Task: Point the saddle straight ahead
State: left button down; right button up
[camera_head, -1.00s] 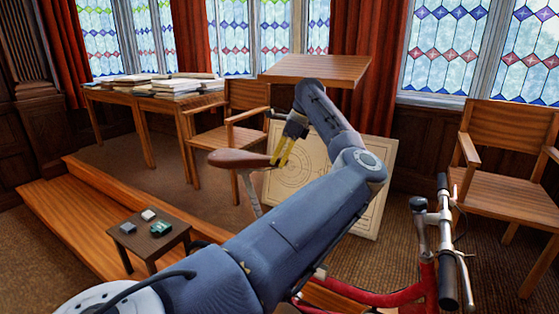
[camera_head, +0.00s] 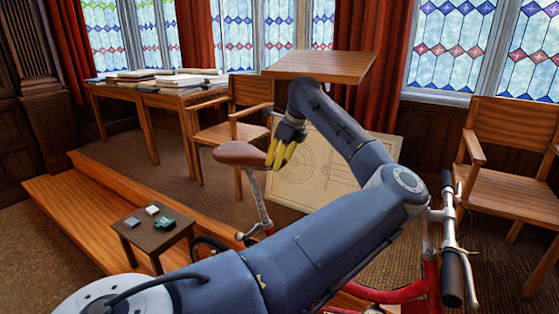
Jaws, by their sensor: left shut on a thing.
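The brown bicycle saddle (camera_head: 238,153) sits on its silver seat post (camera_head: 259,202), left of centre. Its broad end is at the left and its narrower end at the right, by my gripper. My left gripper (camera_head: 278,156), with yellow fingers, is shut on the saddle at that right end. The fingers hide the saddle's tip, so its exact heading is hard to tell. The red bicycle frame (camera_head: 405,294) is partly hidden behind my left arm. Its handlebar (camera_head: 450,240) stands at the right. My right gripper is out of view.
A drafting board with drawn circles (camera_head: 320,180) leans behind the gripper, below a wooden desktop (camera_head: 320,66). A small dark table (camera_head: 150,238) with little boxes stands at left, beside a wooden step (camera_head: 85,225). Chairs stand behind (camera_head: 235,130) and at right (camera_head: 500,185).

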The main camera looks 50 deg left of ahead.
pick_arm(q)
jog(key=shift+s+a, duration=0.1)
jog(key=c, duration=1)
grip_release()
jog(key=shift+o, duration=0.2)
jog(key=v, duration=1.2)
